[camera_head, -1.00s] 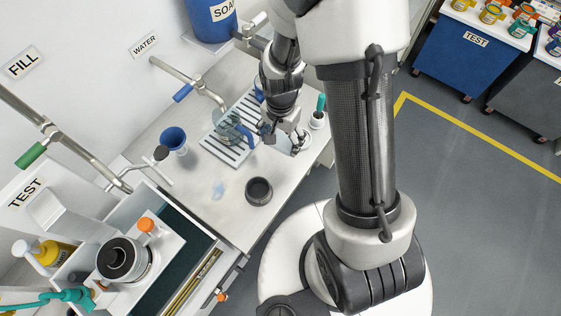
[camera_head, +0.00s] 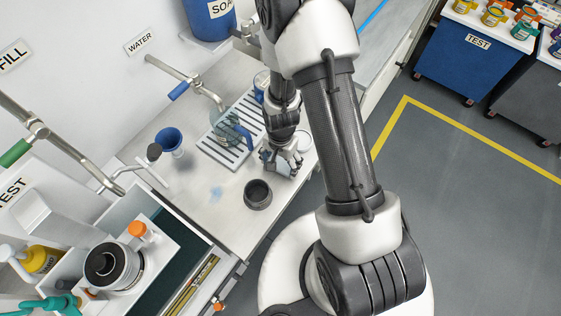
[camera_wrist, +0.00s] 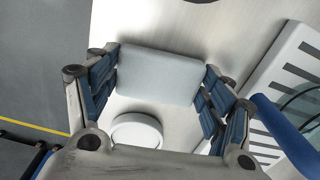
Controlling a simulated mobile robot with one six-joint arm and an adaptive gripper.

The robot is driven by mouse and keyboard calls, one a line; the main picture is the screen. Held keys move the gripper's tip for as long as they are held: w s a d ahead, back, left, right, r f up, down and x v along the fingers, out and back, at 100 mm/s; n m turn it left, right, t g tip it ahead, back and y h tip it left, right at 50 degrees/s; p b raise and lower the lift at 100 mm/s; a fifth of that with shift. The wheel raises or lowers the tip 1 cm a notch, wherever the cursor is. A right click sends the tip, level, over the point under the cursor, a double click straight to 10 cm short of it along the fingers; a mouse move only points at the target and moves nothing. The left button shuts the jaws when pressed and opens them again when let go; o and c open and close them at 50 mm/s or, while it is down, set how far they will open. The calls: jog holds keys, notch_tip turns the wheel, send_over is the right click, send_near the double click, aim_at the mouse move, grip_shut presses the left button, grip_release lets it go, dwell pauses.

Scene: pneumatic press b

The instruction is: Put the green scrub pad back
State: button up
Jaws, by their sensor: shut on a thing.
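My gripper (camera_head: 284,166) hangs over the front edge of the bench, right of the dark round cup (camera_head: 258,194). In the wrist view its two blue-padded fingers are shut on the sides of a flat rectangular pad (camera_wrist: 158,75). The face I see is pale grey, and no green shows on it. Bench surface shows around the pad; I cannot tell whether it touches the bench.
A slatted drain rack (camera_head: 211,151) carries a clear jug with a blue handle (camera_head: 236,131). A blue funnel (camera_head: 170,142) and a pale blue smear (camera_head: 216,193) lie to the left.

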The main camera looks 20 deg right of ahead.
jog(key=shift+f, duration=0.25)
jog(key=o, duration=1.3)
jog(key=shift+r, duration=0.15)
notch_tip(320, 180, up, 17)
jog(key=p, duration=0.5)
notch_tip(320, 180, up, 10)
jog(key=n+t, duration=0.1)
jog(key=n, duration=0.1)
send_over(282, 162)
jog(key=s+r+n+t+b, duration=0.1)
jog(key=s+r+n, duration=0.1)
jog(key=s+r, duration=0.2)
jog(key=s+r+n+t+b, duration=0.1)
jog(key=s+r+n, duration=0.2)
jog(key=s+r, duration=0.2)
jog(key=s+r+n+t, duration=0.1)
jog(key=s+r+n, duration=0.1)
jog(key=s+r, duration=0.2)
jog(key=shift+s+a+r+n+t+b, duration=0.1)
jog(key=shift+s+a+n+t+b, duration=0.1)
jog(key=shift+s, duration=0.45)
jog(key=shift+s+a+r+n+t+b, duration=0.1)
jog(key=shift+s+n+b, duration=0.1)
jog(key=shift+s, duration=0.4)
